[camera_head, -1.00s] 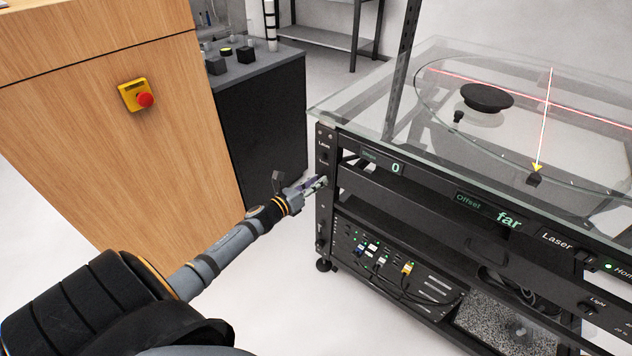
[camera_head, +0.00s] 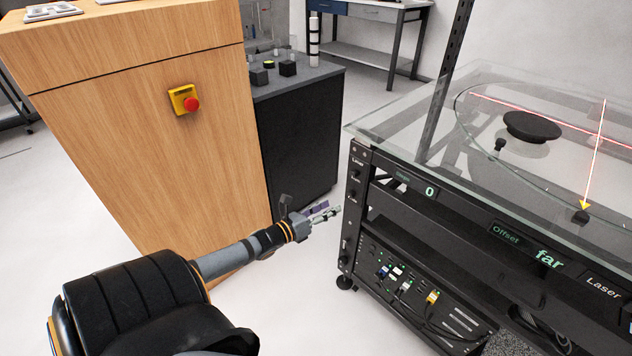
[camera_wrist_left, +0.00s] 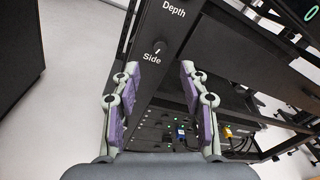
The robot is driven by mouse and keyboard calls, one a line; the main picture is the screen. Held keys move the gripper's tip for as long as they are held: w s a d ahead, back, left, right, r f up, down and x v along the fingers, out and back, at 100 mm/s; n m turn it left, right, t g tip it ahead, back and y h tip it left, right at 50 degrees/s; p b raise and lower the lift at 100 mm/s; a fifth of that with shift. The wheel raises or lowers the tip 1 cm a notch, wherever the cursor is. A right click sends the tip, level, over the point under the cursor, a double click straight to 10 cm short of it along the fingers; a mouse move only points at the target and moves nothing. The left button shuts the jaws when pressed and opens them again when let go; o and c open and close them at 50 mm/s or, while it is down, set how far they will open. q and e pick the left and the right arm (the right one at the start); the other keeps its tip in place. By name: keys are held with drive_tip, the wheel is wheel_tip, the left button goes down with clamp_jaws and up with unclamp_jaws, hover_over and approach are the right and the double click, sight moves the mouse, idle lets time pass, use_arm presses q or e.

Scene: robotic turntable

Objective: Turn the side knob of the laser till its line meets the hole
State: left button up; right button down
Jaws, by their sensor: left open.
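The side knob (camera_wrist_left: 158,47) is a small dark round knob with a white mark, above the word "Side" on the black front post (camera_head: 352,215). My left gripper (camera_wrist_left: 159,68) is open and empty; in the wrist view the knob shows just beyond and between its fingertips, apart from them. In the head view the left gripper (camera_head: 328,211) is just left of the post. Two red laser lines (camera_head: 540,117) cross the glass turntable (camera_head: 478,126) at the right. I cannot make out the hole. My right gripper is not in view.
Displays on the rack read "0" (camera_head: 430,190) and "far" (camera_head: 549,258). A wooden cabinet (camera_head: 150,150) stands left of my arm. Open floor lies between cabinet and rack.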

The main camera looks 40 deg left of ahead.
use_arm(q)
drive_tip(key=s, duration=0.4)
drive_tip(key=shift+s+a, duration=0.15)
drive_tip(key=shift+a, duration=0.25)
